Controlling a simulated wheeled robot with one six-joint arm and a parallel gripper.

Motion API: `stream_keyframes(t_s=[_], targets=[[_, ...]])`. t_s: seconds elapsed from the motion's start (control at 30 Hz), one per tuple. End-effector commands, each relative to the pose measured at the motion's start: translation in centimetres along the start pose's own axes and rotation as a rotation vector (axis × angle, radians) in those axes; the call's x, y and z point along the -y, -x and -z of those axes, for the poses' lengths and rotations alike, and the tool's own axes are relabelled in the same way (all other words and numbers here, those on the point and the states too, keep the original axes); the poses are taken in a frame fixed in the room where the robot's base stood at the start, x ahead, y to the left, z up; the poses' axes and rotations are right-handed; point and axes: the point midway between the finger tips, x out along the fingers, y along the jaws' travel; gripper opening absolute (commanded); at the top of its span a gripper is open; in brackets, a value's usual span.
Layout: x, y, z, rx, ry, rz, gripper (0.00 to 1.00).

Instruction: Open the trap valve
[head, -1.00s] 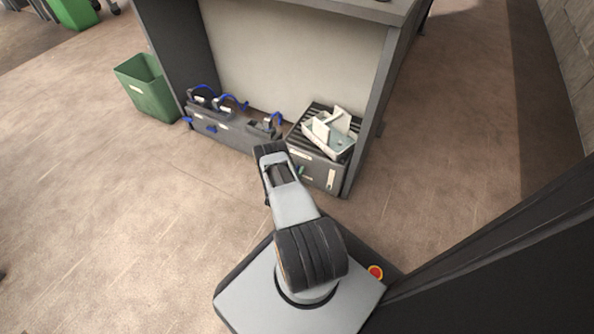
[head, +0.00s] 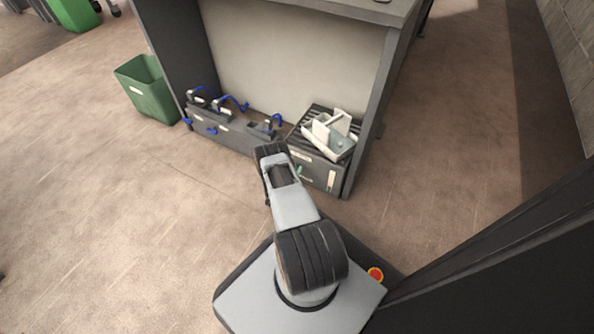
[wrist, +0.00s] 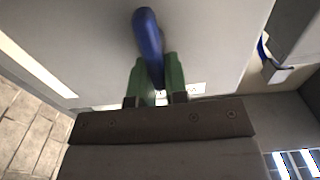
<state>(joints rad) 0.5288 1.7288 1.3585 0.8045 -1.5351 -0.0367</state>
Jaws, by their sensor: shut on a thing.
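In the wrist view a blue lever handle (wrist: 149,35) runs between the two green fingers of my gripper (wrist: 157,78), which is shut on it. The handle stands in front of a plain pale grey surface (wrist: 210,40); its far end rises beyond the fingertips. I cannot tell the lever's exact turn. In the head view my forearm reaches toward the low grey unit (head: 235,138) under the bench, and hides the gripper and the held handle. Several other blue levers and pipes show on that unit, such as a blue lever (head: 211,130) on its front.
A slatted grey box (head: 318,176) stands right of the unit, with a white tray-like object (head: 330,138) on top. Bench side panels (head: 370,100) close in the right. A green bin (head: 148,92) stands at left. The floor (head: 120,210) in front is clear.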

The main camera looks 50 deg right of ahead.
Motion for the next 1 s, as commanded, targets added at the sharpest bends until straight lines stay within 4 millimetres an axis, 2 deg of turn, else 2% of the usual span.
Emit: stream_keyframes(t_s=[0.37,1.0], targets=[[-0.5,-0.2,-0.2,0.004,-0.111,0.002,0.0],[-1.9,-0.3,-0.7,0.002,-0.701,-0.003,0.0]])
